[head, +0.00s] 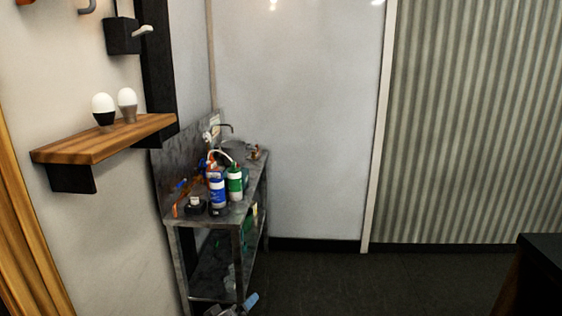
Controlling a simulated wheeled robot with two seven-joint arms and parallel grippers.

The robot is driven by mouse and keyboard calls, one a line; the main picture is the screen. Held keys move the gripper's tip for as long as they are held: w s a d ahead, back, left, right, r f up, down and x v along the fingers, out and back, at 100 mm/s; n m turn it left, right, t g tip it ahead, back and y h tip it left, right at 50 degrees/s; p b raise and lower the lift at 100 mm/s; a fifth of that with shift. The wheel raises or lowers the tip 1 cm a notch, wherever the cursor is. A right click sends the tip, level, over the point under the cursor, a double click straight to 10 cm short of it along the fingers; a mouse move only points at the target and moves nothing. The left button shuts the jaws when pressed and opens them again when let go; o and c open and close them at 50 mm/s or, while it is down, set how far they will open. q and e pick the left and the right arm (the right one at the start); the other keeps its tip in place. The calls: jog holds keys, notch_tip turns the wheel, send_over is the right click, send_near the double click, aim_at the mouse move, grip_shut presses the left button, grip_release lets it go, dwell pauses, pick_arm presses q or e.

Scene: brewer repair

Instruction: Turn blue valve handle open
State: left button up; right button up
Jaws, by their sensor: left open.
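A small blue piece (180,184), which looks like the blue valve handle, sits beside copper-coloured piping (187,197) at the left of the metal workbench top. It is too small to tell how the handle is turned. My left gripper (237,307) seems to be the grey and dark shape at the bottom edge, low in front of the bench. It is open, well below the bench top and apart from the blue piece. Most of its arm is out of the picture. My right gripper is not in view.
The metal bench (237,215) holds a blue-and-white bottle (217,190) and a green-and-white bottle (235,184) close to the piping. A wooden shelf (110,139) with two egg-shaped items juts out at the left. Dark floor (330,285) is clear to the right; a dark table edge (543,248) stands far right.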

pick_arm(q)
jog(key=s+f+m+g+y, duration=0.1)
jog(key=s+f, duration=0.5)
jog(key=s, duration=0.6)
jog(key=s+a+f+m+g+y, duration=0.1)
jog(key=s+f+m+g, duration=0.2)
jog(key=s, duration=0.9)
jog(key=s+a+f+m+g+y, duration=0.1)
jog(key=s+f+m+g, duration=0.1)
jog(key=s+f+g, duration=0.5)
jog(key=s+f, duration=0.2)
jog(key=s, duration=0.3)
jog(key=shift+f+m+y, duration=0.3)
